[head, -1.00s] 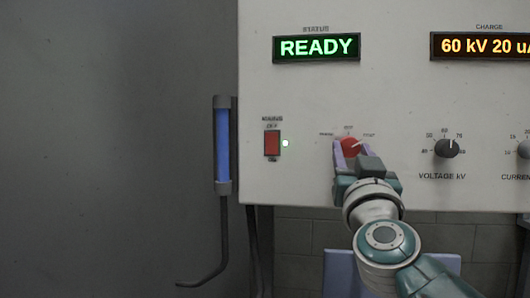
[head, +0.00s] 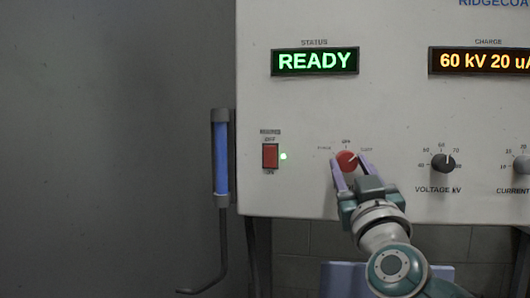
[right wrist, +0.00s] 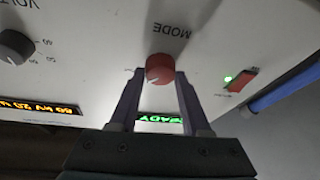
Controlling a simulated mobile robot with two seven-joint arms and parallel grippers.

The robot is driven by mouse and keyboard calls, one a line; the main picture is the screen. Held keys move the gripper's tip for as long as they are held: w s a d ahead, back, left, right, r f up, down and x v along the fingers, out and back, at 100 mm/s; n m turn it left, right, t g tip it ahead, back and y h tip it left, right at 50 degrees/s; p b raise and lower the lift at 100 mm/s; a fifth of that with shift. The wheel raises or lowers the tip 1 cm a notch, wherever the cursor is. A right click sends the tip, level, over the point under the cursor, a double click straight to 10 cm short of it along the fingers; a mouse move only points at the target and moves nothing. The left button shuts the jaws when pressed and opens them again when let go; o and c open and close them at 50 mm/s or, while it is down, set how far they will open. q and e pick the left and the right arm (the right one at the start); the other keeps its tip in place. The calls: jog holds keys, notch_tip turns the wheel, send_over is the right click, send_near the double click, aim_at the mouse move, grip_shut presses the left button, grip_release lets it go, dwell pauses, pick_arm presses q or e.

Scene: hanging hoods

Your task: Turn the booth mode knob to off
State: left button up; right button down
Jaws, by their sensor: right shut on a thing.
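The red mode knob (head: 347,161) is on the white control panel, below the green READY display. Its white pointer line points up and right, toward the right-hand label of its dial; OFF is the label at the top. My right gripper (head: 351,168) comes from below, with one lavender finger on each side of the knob, shut on it. In the right wrist view the knob (right wrist: 160,69) sits between the fingertips, under the word MODE, which appears upside down. My left gripper is not in view.
The red mains switch (head: 270,156) with a lit green lamp (head: 283,156) is left of the knob. The black voltage knob (head: 443,163) is to the right. A blue tube (head: 221,158) in a dark holder stands at the panel's left edge.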

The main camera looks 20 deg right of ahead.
jog(key=n+y+p, duration=0.1)
jog(key=n+p, duration=0.1)
jog(key=n+y+p, duration=0.1)
jog(key=n+p, duration=0.1)
jog(key=n, duration=0.1)
jog(key=n+y+p, duration=0.1)
jog(key=n+p, duration=0.1)
jog(key=shift+s+d+r+n+y, duration=0.1)
jog(key=shift+d+r+n+y, duration=0.05)
jog(key=shift+r+n+y, duration=0.2)
jog(key=n+y+p, duration=0.1)
jog(key=n+p, duration=0.1)
jog(key=n, duration=0.1)
jog(key=shift+f+n+g+y+p, duration=0.1)
jog(key=shift+n+g+y+p, duration=0.2)
jog(key=shift+n+p, duration=0.4)
jog(key=shift+c, duration=1.8)
grip_release()
jog(key=v, duration=1)
